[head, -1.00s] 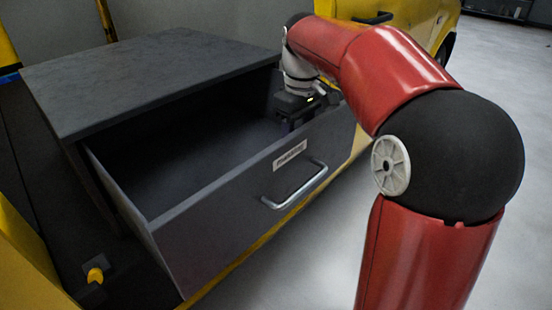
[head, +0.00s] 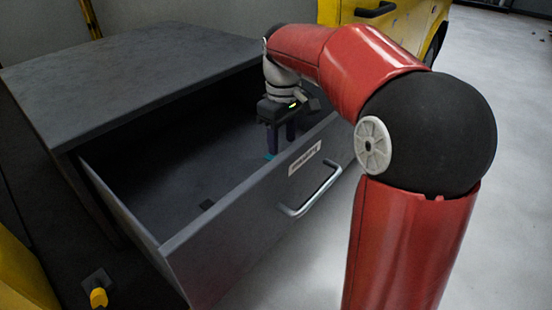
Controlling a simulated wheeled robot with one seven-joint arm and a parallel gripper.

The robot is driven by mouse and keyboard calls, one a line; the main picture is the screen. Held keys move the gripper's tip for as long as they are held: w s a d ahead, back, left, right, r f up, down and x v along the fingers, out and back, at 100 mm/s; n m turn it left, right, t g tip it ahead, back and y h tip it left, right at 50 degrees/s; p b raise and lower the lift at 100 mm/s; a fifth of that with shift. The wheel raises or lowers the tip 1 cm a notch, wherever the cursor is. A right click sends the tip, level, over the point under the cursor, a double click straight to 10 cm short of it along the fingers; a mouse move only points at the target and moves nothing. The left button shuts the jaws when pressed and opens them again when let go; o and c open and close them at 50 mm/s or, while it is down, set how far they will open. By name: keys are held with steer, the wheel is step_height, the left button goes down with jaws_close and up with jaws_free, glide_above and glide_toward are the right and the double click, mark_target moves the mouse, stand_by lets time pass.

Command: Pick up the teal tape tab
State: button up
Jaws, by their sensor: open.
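The teal tape tab (head: 270,156) shows as a small teal patch inside the open grey drawer, close to the inner side of its front panel. Part of it may be hidden by the panel or a finger. My gripper (head: 281,148) points down into the drawer, its dark fingers open, right by the tab. I cannot tell whether a finger touches the tab or whether it lies between the fingers.
The drawer's front panel (head: 233,231) carries a metal handle (head: 312,194) and a white label (head: 305,158). The grey cabinet top (head: 120,80) overhangs the drawer's back.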

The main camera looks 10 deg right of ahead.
steer(key=f, duration=0.4)
steer(key=shift+a, duration=0.2)
jaws_close()
